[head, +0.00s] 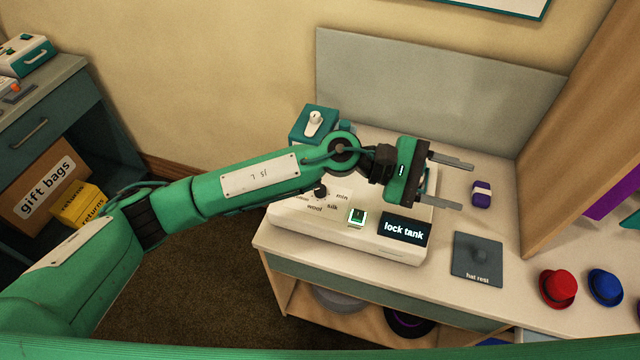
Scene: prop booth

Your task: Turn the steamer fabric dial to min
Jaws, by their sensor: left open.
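The steamer (292,222) is a white, low box on the table with a screen (404,229) reading "lock tank" and a lit green switch (357,217). Its dark fabric dial (320,191) shows just below my left forearm, with labels "min", "silk" and "wool" around it. The arm hides part of the dial area and any further labels, and I cannot tell where the dial points. My left gripper (455,184) is open and empty. It is above the right rear of the steamer, right of the dial, its fingers pointing right. My right gripper is not in view.
A teal box with a white knob (314,122) stands behind the steamer. A grey hat rest plate (477,262), a small purple item (481,194), a red hat (558,288) and a blue hat (605,286) are to the right. A wooden panel (575,130) rises at right.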

